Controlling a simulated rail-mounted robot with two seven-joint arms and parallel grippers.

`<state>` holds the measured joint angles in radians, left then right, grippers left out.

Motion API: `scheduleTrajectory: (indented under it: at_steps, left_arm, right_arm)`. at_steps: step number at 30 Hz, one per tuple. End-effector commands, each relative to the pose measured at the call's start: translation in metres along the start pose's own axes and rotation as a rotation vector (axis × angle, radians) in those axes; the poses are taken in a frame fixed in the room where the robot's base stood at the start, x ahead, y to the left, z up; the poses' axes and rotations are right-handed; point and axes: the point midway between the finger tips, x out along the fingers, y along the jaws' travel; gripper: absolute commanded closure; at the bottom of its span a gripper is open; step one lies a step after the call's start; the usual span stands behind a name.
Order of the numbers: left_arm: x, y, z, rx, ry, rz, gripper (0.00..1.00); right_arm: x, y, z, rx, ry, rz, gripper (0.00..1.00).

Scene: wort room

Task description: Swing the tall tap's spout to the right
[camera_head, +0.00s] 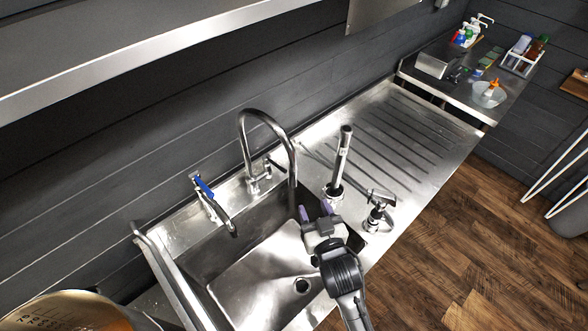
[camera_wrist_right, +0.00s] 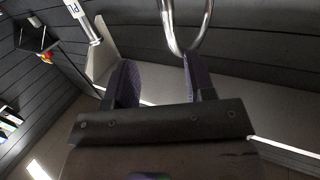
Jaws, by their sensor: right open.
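The tall tap (camera_head: 245,140) is a chrome gooseneck on the back rim of the sink (camera_head: 262,262). Its spout arches over and comes down (camera_head: 293,180) above the basin. My right gripper (camera_head: 315,209) is open and empty, over the basin's right part, just right of and below the spout's lower end in the head view. In the right wrist view the open fingers (camera_wrist_right: 160,85) show, with the curved chrome tube of the spout (camera_wrist_right: 170,28) beyond them, nearer the right finger; I cannot tell whether it touches. My left gripper is not in view.
A short steel post (camera_head: 341,160) and a small fitting (camera_head: 378,210) stand on the counter right of the gripper. A blue-handled tap (camera_head: 204,190) is left of the tall tap. The ribbed drainboard (camera_head: 420,130) is clear. Bottles (camera_head: 466,36) stand on the far table.

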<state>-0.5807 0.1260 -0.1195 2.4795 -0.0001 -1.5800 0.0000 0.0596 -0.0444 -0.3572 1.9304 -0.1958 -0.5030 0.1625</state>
Motion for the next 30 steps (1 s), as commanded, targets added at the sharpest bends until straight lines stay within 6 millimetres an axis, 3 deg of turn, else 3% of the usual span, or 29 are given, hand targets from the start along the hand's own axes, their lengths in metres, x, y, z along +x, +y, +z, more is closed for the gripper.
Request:
scheduleTrajectory:
  at_steps: [8,21,30]
  left_arm:
    - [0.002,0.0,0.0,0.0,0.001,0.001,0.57]
    - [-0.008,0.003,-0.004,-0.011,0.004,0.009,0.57]
    - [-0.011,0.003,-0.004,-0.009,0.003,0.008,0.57]
  right_arm:
    - [0.027,-0.01,-0.012,-0.007,0.069,-0.021,0.5]
    - [0.105,-0.011,-0.017,-0.006,0.066,-0.02,0.5]
    - [0.139,-0.011,-0.018,-0.006,0.066,-0.019,0.5]
